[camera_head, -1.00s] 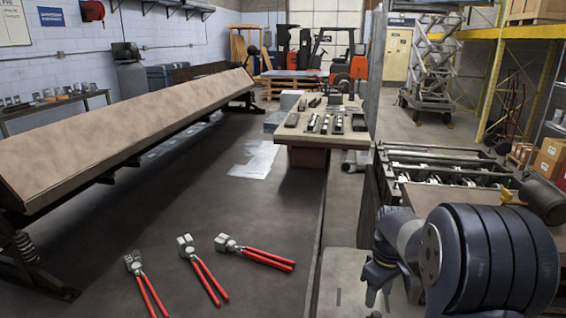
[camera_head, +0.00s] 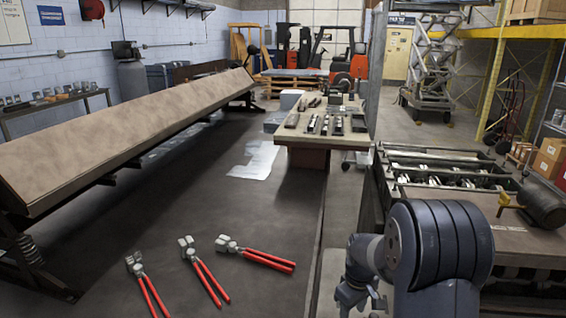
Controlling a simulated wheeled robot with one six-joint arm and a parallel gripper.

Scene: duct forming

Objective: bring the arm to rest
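My arm shows at the lower right, its dark ribbed joint in front of the roller machine (camera_head: 440,165). My gripper (camera_head: 352,296) is at the bottom edge, left of that joint, over a grey floor area. It is small and partly cut off, so whether its fingers are open or shut is unclear. I see no object held in it. Three red-handled hand tools lie apart from it on the dark surface: a left one (camera_head: 147,287), a middle one (camera_head: 204,273) and a right one (camera_head: 262,256).
A long tilted brown panel (camera_head: 110,135) on a dark frame fills the left. A table (camera_head: 311,140) with several dark metal pieces stands in the middle distance. Yellow racking (camera_head: 495,80) with boxes is at the right. The dark floor between panel and table is mostly clear.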

